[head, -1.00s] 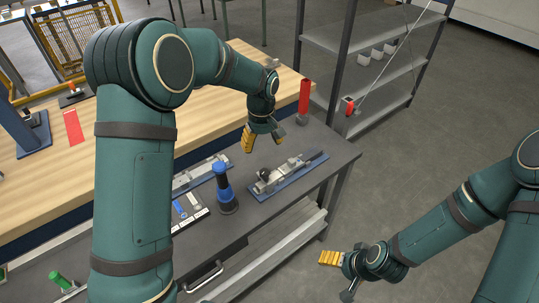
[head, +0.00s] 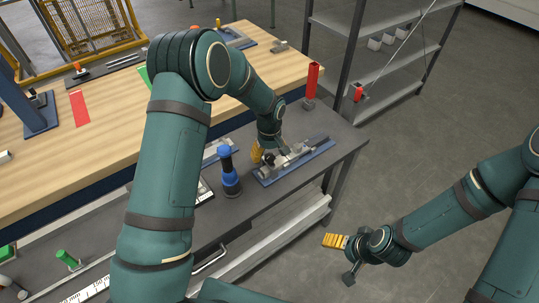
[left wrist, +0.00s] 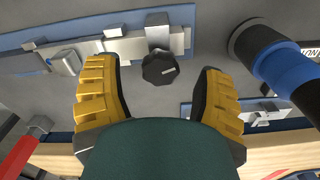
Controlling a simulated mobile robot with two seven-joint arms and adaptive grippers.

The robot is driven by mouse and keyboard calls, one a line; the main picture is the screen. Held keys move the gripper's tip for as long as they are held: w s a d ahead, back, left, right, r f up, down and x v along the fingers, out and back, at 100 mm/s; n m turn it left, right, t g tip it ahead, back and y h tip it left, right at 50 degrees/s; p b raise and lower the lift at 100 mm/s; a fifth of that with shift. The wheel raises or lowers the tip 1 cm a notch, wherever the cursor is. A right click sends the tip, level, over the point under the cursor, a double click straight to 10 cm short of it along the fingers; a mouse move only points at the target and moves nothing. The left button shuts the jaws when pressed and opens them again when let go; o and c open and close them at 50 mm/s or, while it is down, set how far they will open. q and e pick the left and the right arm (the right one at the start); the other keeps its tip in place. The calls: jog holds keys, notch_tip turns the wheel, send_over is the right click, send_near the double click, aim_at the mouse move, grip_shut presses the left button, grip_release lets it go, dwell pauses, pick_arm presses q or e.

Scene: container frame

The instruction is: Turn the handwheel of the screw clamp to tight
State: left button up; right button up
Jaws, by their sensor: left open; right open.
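The screw clamp (head: 308,153) is a metal fixture on a blue base plate, lying on the grey bench top. Its handwheel is a small black lobed knob; in the left wrist view the handwheel (left wrist: 160,69) sits between my two yellow fingers, with a gap on each side. My left gripper (head: 264,155) is open and close over the handwheel, partly hiding it in the head view. Whether the wheel is deep between the pads is hard to tell. My right gripper (head: 341,259) is open and empty, away from the bench over the floor.
A blue and black cylindrical tool (head: 229,173) stands just left of the clamp, close to my left gripper. Another blue-based fixture (left wrist: 262,116) lies nearby. A red post (head: 311,84) stands at the bench's back corner. A grey shelf (head: 350,70) is behind it.

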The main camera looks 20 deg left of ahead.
pick_arm(q)
jog(key=shift+f, duration=0.45)
grip_shut()
